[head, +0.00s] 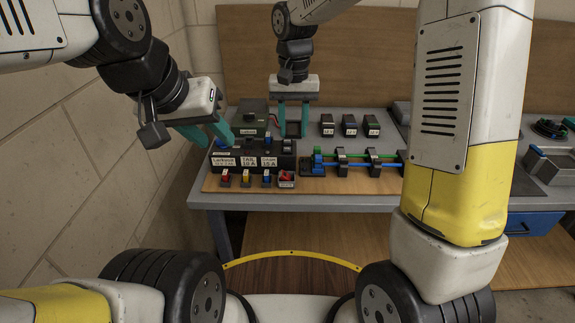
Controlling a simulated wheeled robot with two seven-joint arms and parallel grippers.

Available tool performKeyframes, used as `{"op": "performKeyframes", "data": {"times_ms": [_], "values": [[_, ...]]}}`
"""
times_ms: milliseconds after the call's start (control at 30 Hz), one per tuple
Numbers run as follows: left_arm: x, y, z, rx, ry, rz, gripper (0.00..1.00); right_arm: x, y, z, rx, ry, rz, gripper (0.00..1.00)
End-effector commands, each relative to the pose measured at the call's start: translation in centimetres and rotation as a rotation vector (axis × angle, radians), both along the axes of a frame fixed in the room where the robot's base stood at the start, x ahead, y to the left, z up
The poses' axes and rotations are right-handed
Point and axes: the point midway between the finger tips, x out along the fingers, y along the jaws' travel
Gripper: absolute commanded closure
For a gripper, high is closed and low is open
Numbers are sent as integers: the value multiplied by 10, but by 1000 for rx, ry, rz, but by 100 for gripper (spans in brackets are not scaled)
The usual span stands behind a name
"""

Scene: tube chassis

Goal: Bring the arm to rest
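My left gripper (218,142) has teal fingers held apart. It is tilted down to the right, in front of the left end of a black labelled block (254,155). I cannot tell whether it touches the block. My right gripper (293,134) points straight down with its two teal fingers apart and nothing seen between them. It is over the back part of the workbench, behind the black block and beside a dark grey box (248,122). Its fingertips are close to the bench surface; contact is unclear.
The grey workbench (232,198) bears a wooden board (335,188) with blue and green tubes (343,154) in black holders. Small coloured pieces (246,179) stand in front. Several black labelled blocks (349,126) stand behind. A stone wall (100,150) is close on the left.

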Motion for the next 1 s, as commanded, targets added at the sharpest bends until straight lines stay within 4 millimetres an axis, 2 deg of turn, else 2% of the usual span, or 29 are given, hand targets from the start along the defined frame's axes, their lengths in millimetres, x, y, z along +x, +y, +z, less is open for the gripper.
{"op": "performKeyframes", "data": {"times_ms": [200, 367, 500, 700, 900, 1000], "values": [[0, 0, 0, 0, 0, 0, 64, -1, -2, 2, 2, -5, 0, 63], [0, 0, 0, 0, 0, 0, 64, -16, -23, 26, 30, -55, 4, 63], [0, 0, 0, 0, 0, 0, 64, -47, -57, 58, 72, -144, 12, 63], [0, 0, 0, 0, 0, 0, 64, -102, -100, 87, 127, -288, 27, 63], [0, 0, 0, 0, 0, 0, 64, -156, -129, 95, 164, -432, 41, 63], [0, 0, 0, 0, 0, 0, 64, -174, -137, 94, 175, -489, 45, 63]]}}
